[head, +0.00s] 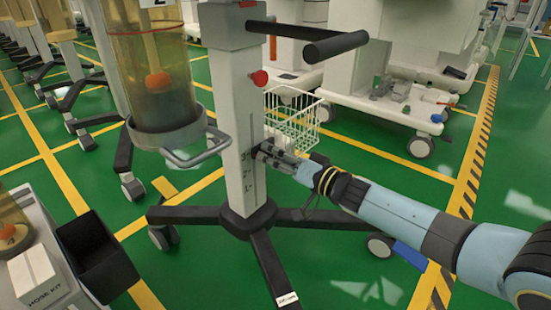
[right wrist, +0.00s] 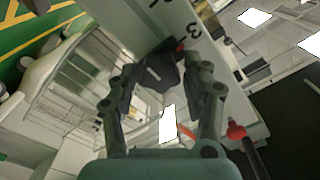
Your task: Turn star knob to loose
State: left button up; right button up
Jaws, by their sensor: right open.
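The black star knob (right wrist: 156,72) sits on the face of the grey column and shows in the right wrist view, with a pale line on it. My right gripper (right wrist: 158,88) is open, with one finger on each side of the knob; I cannot tell whether either finger touches it. In the head view, the right gripper (head: 265,151) is at the column (head: 237,110), beside its number scale, and largely hides the knob. A small red mark shows by the knob in the wrist view. My left gripper is not in view.
A red knob (head: 260,78) and a black handle (head: 335,46) project from the column above. A white wire basket (head: 295,115) hangs behind the gripper. A clear canister (head: 150,75) is at left. Dark wheeled legs (head: 265,262) spread below.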

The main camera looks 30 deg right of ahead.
jog(key=c, duration=0.9)
